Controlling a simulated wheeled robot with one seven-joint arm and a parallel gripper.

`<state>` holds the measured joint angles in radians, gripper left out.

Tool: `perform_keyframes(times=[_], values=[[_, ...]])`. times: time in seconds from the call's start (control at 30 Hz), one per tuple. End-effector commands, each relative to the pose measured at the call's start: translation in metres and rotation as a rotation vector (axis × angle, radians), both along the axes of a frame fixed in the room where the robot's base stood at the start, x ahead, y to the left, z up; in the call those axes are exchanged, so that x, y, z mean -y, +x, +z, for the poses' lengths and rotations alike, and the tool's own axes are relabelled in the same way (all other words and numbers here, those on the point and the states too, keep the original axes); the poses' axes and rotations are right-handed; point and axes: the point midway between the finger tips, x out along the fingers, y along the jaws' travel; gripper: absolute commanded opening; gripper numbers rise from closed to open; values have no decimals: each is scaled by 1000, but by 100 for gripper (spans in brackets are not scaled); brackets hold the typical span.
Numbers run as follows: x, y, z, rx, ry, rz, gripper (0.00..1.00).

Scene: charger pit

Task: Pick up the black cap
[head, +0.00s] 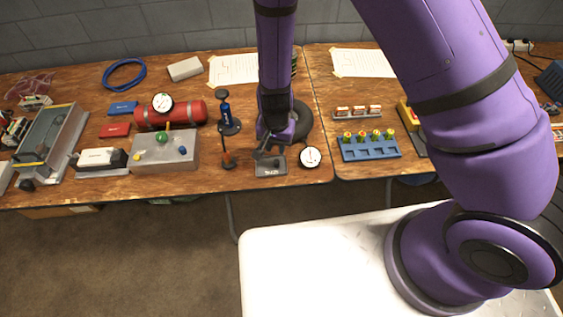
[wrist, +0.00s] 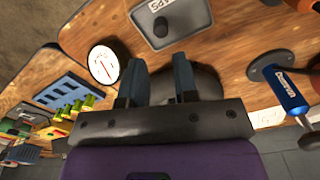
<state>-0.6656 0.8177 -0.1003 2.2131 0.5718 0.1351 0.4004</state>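The black cap (wrist: 161,26) is a small dark piece on a grey tray (wrist: 187,32) with white lettering, in the upper middle of the wrist view. The tray (head: 270,170) also shows near the front edge of the table in the head view; I cannot make out the cap clearly there, as my gripper covers that part. My gripper (wrist: 158,80) is open, with two dark fingers apart and nothing seen between them. In the head view, my gripper (head: 268,146) points down close to the tray's back edge. The cap is ahead of the fingertips, not between them.
A white-faced dial (head: 310,157) lies right of the tray. A blue-bodied tool on a round base (head: 229,127) stands left, with an orange-and-black piece (head: 227,157) before it. A dark round base (head: 301,118) is behind my gripper. A blue rack (head: 369,148) is farther right.

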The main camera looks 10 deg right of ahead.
Motion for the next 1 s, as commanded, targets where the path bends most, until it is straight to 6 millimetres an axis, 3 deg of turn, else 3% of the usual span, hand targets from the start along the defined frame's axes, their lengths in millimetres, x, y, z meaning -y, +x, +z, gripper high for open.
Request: perform_keyframes(times=[0.1,0.43,0.7,1.0], values=[[1,0,-18,-3,-1,-2,28],[1,0,-40,-1,-1,0,28],[1,2,-74,-1,-1,1,28],[0,2,-85,1,1,1,28]])
